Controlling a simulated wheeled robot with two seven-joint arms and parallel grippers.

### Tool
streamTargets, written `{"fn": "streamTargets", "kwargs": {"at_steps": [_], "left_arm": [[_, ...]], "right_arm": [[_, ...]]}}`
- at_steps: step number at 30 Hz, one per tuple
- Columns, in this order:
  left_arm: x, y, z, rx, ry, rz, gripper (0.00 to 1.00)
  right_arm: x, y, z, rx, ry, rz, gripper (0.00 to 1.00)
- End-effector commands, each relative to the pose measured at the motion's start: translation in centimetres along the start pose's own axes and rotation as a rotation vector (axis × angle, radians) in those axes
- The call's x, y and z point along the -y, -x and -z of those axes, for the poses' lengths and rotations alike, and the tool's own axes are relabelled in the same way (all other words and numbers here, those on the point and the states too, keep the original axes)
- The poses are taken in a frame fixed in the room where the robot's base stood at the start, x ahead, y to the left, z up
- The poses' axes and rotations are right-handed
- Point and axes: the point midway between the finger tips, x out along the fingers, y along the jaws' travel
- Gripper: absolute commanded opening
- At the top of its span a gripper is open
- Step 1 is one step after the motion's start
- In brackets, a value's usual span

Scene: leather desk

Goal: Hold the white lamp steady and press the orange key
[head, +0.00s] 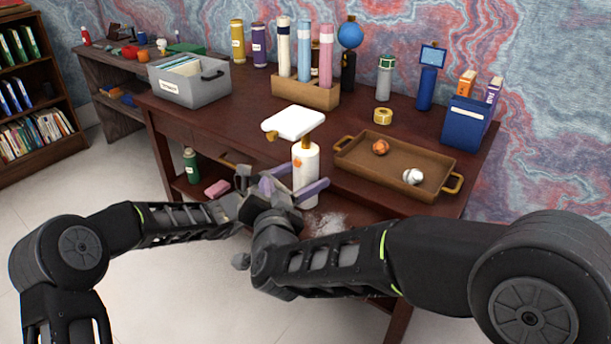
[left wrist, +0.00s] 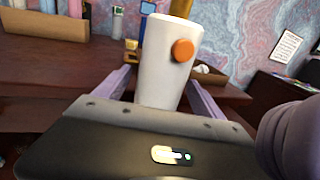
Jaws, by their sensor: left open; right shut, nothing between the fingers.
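The white lamp (head: 308,172) stands upright near the desk's front edge, with a flat white head (head: 294,122) on a gold neck. Its orange key (head: 297,162) is a round knob on the body's upper part; in the left wrist view the key (left wrist: 183,50) faces me, uncovered. My left gripper (head: 298,182) is open, its purple fingers on either side of the lamp's lower body. The left wrist view shows the body (left wrist: 168,75) between them; contact is unclear. My right gripper (head: 242,178) is shut and empty, left of the lamp, partly hidden among the arm parts.
A wooden holder (head: 318,96) with tall tubes and a grey file box (head: 205,90) stand behind.

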Motion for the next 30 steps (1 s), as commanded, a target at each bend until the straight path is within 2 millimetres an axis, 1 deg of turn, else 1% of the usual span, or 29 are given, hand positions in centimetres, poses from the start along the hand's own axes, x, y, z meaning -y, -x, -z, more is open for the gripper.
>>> {"fn": "streamTargets", "kwargs": {"at_steps": [6, 11, 14, 21, 24, 27, 30], "left_arm": [[0.0, 0.2, 0.1, -0.001, 0.000, -0.001, 0.80], [-0.1, 1.6, 0.0, -0.001, 0.000, -0.001, 0.80], [-0.1, 3.2, 0.0, -0.002, 0.000, -0.003, 0.80], [-0.2, 8.2, 0.0, -0.001, 0.000, -0.004, 0.80], [-0.1, 10.0, 0.0, -0.001, -0.001, -0.003, 0.80], [-0.1, 11.2, 0.0, -0.001, 0.000, -0.002, 0.80], [0.0, 11.9, 0.0, 0.000, -0.001, -0.001, 0.80]], "right_arm": [[0.0, 0.0, 0.0, 0.000, 0.000, 0.000, 0.00], [0.0, 0.0, 0.0, 0.000, 0.000, 0.000, 0.00], [0.0, 0.0, 0.0, 0.000, 0.000, 0.000, 0.00], [0.0, 0.0, 0.0, 0.000, 0.000, 0.000, 0.00], [0.0, 0.0, 0.0, 0.000, 0.000, 0.000, 0.00], [0.0, 0.0, 0.0, 0.000, 0.000, 0.000, 0.00], [0.0, 0.0, 0.0, 0.000, 0.000, 0.000, 0.00]]}}
